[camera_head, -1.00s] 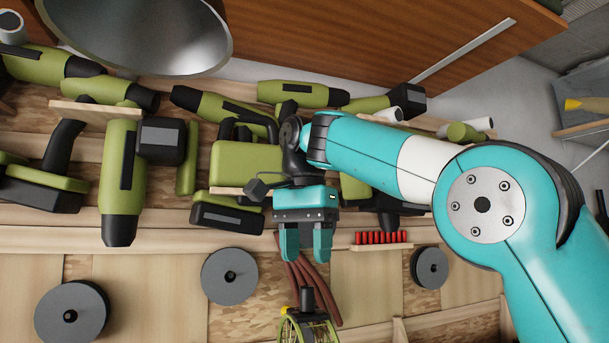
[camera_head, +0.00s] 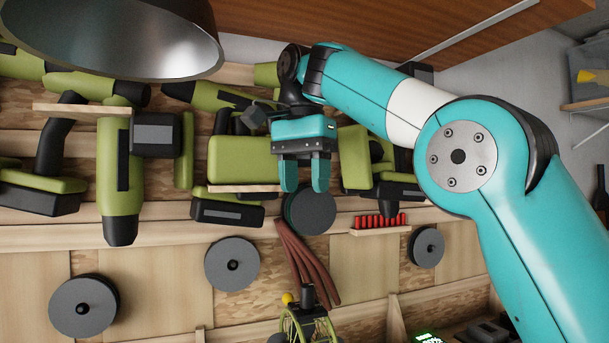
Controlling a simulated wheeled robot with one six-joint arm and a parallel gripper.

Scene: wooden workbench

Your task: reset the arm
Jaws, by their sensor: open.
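My gripper (camera_head: 305,188) is in the middle of the head view, at the end of my teal and white arm (camera_head: 375,92). Its two teal fingers point down and stand apart, with nothing between them. It hangs in front of the wall of tools. A dark round disc (camera_head: 311,211) shows just behind and below the fingertips. I cannot tell how far the disc is from them.
Green and black power tools (camera_head: 120,180) fill the wall at left and centre. A large metal lamp shade (camera_head: 120,35) hangs at top left. Brown cords (camera_head: 305,262) hang below my gripper. A green wire-framed object (camera_head: 306,325) stands at the bottom. Red pieces (camera_head: 380,221) sit on a small ledge.

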